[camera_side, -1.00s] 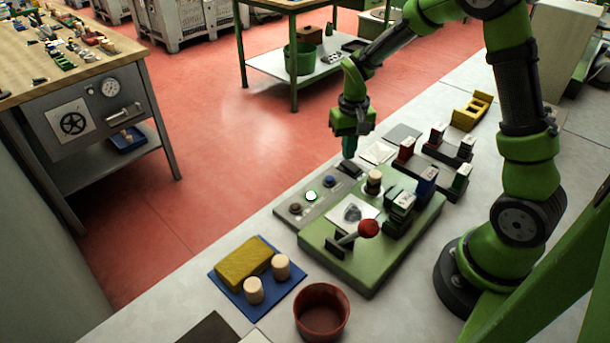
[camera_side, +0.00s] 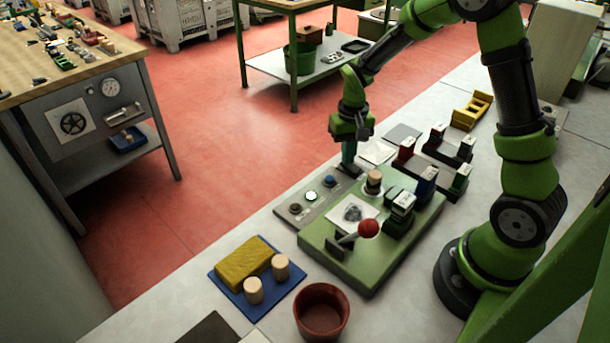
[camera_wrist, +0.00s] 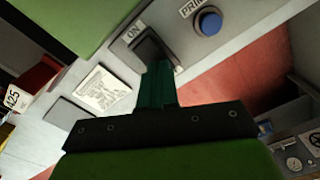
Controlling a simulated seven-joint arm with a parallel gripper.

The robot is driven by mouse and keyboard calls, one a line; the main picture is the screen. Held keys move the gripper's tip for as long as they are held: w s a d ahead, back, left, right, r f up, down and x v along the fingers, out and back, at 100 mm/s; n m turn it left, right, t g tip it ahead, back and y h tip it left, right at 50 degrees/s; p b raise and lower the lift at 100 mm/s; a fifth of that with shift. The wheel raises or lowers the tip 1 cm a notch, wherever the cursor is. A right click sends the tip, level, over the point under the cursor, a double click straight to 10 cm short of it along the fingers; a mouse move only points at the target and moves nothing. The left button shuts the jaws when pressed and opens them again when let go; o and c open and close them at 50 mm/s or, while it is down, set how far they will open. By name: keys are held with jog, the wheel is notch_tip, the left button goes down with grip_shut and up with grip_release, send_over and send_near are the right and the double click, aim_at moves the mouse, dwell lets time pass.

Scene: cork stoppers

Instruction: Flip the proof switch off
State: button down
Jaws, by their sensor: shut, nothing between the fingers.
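The proof switch is a dark rocker (camera_wrist: 150,48) on a grey control panel (camera_side: 318,203). In the wrist view an "ON" label stands beside it. My gripper (camera_side: 348,170) points down at the far end of the panel, its fingers shut with nothing between them. In the wrist view its teal fingertips (camera_wrist: 157,68) are at the rocker and cover part of it. I cannot tell whether they press on it or which way it is tilted. A blue button (camera_wrist: 208,22) is beside the rocker, and a lit round button (camera_side: 311,196) is farther along the panel.
A green press base (camera_side: 370,270) with a red-knobbed lever (camera_side: 368,228) stands right of the panel. Stamps (camera_side: 404,152) in holders stand behind it. A blue tray (camera_side: 230,282) with corks and a red bowl (camera_side: 321,312) are in front.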

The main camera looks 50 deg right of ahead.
jog(key=shift+s+f, duration=0.1)
jog(key=shift+f, duration=0.1)
jog(key=shift+r, duration=3.55)
jog(key=shift+f, duration=0.1)
